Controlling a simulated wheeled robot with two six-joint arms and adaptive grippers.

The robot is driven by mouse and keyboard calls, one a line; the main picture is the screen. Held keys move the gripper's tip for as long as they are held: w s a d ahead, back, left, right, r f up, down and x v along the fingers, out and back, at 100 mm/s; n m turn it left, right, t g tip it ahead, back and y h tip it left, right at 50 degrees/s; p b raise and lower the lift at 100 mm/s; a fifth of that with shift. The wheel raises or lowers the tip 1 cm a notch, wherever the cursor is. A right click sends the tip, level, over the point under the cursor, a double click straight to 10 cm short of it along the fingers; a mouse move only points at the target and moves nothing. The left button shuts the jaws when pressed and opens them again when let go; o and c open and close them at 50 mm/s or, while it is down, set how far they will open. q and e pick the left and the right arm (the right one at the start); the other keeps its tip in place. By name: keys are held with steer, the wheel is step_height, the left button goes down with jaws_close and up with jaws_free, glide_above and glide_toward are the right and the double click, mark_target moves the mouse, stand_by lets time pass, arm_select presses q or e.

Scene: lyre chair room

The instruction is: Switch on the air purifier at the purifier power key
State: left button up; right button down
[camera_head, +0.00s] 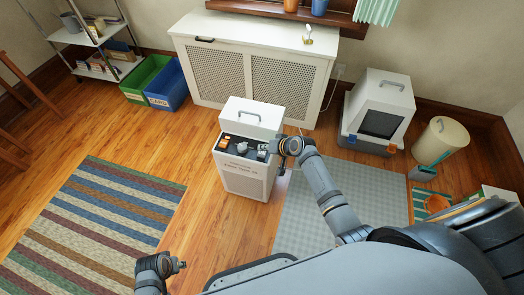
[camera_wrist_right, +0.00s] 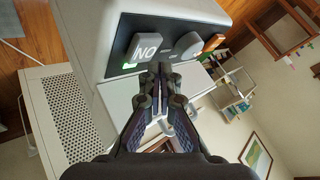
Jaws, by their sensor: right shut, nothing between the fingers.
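The white air purifier (camera_head: 243,178) stands on the wood floor in the middle of the head view, its dark control panel (camera_head: 237,146) on top in front of a raised white lid. In the right wrist view the panel (camera_wrist_right: 170,47) carries a grey key (camera_wrist_right: 143,46) whose letters read ON upside down. A green light (camera_wrist_right: 130,66) glows at its edge. A round pale knob (camera_wrist_right: 188,45) and an orange key (camera_wrist_right: 214,42) sit beside it. My right gripper (camera_head: 273,147) is shut and empty, its fingertips (camera_wrist_right: 161,68) close to the ON key; contact is unclear. My left gripper (camera_head: 181,265) is low in the head view.
A radiator cover (camera_head: 250,75) stands behind the purifier. A white litter box (camera_head: 378,105) and a beige bin (camera_head: 438,140) stand to the right. Green and blue crates (camera_head: 167,86) are at back left. A striped rug (camera_head: 100,220) lies left; the floor between is clear.

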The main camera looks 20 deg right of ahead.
mark_target(264, 154)
step_height(264, 154, up, 5)
steer(key=p, duration=0.5)
steer(key=shift+r, duration=0.1)
stand_by(0.3)
stand_by(0.5)
